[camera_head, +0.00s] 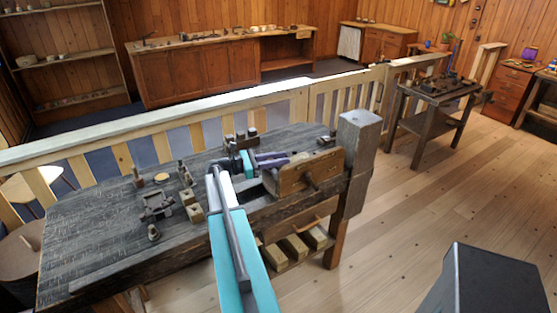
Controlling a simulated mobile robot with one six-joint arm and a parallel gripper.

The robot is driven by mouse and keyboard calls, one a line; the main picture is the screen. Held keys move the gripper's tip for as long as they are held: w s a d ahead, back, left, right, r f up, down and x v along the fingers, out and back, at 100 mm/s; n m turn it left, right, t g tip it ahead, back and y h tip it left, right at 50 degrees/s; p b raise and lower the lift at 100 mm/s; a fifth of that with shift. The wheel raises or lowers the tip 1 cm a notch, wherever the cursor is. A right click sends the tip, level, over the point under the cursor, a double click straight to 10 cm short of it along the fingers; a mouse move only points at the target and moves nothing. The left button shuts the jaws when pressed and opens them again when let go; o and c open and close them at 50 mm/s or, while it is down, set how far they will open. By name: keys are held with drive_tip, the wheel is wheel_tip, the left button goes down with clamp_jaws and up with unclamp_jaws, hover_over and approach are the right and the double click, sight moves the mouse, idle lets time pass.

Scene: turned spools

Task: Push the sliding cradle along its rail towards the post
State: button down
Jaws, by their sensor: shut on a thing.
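A bench of dark, worn wood (110,225) stands in front of me, with a thick squared post (360,130) at its right end. The sliding cradle, as far as I can tell, is the brown wooden block with a peg handle (297,180), close to the left of the post. My gripper (285,160) is above the bench, its purple-grey fingers pointing right at the back of this block. It is shut on the block, though the contact is small and partly hidden. The rail under the cradle cannot be made out.
Small dark blocks and pegs (158,205) stand on the bench's left and middle, beside my arm. A round yellowish disc (162,178) lies among them. A pale wooden railing (220,112) runs behind the bench. Pale blocks (295,246) sit below its front edge.

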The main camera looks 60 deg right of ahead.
drive_tip(key=shift+s+d, duration=0.25)
drive_tip(key=shift+d, duration=0.1)
drive_tip(key=c, duration=1.4)
unclamp_jaws()
drive_tip(key=shift+c, duration=0.2)
drive_tip(key=shift+w, duration=0.1)
drive_tip(key=b+v, duration=0.4)
drive_tip(key=v, duration=0.9)
drive_tip(key=shift+w+a, duration=0.15)
drive_tip(key=shift+a, duration=0.15)
